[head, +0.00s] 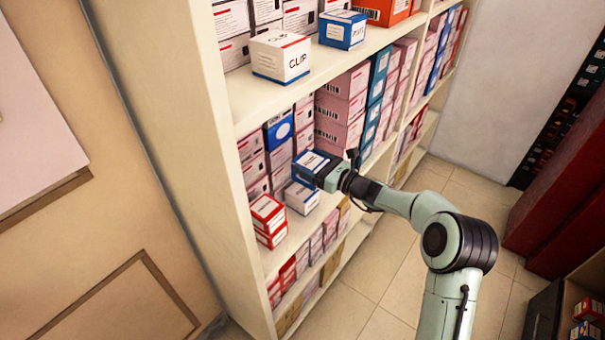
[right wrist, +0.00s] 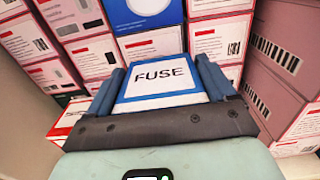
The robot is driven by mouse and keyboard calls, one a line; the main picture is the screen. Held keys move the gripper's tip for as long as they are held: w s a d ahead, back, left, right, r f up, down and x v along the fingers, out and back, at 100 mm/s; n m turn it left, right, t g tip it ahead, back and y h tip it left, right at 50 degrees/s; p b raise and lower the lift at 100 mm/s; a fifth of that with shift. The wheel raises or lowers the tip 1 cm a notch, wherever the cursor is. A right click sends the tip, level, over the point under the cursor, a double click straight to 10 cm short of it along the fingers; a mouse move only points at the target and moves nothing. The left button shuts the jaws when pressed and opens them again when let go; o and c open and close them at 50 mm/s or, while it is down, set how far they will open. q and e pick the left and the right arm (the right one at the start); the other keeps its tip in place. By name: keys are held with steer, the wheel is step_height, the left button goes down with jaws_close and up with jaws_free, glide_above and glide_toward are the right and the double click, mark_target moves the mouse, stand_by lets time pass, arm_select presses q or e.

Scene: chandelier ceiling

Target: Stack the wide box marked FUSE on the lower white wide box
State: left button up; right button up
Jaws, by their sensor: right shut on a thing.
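The FUSE box (head: 311,160) is blue with a white top, and its black lettering reads clearly in the right wrist view (right wrist: 160,78). My right gripper (head: 325,172) is shut on it, with a finger along each side in the right wrist view (right wrist: 161,88). The lower white wide box (head: 301,198) stands on the middle shelf, just below the held box in the head view. Whether the two boxes touch is unclear. I cannot make out the white box in the right wrist view. My left gripper is not in view.
Red-and-white boxes (head: 268,216) stand left of the white box. Pink boxes (head: 340,107) and a blue box (head: 278,130) stack behind. The upper shelf (head: 270,98) overhangs, carrying a white CLIP-like box (head: 280,57). Tiled floor (head: 385,265) is open in front.

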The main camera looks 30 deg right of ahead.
mark_target(303, 160)
steer(key=x, duration=0.3)
steer(key=shift+f, duration=1.05)
steer(key=shift+s+f, duration=0.1)
steer(key=shift+f, duration=0.75)
step_height(303, 160, down, 2)
steer(key=shift+f, duration=0.15)
steer(key=shift+w+f+p, duration=0.25)
steer(key=shift+f+p, duration=0.15)
steer(key=shift+f, duration=0.05)
steer(key=shift+a+f, duration=0.1)
steer(key=shift+f, duration=0.05)
steer(key=o, duration=0.9)
steer(key=shift+o, duration=0.2)
steer(key=shift+s, duration=0.1)
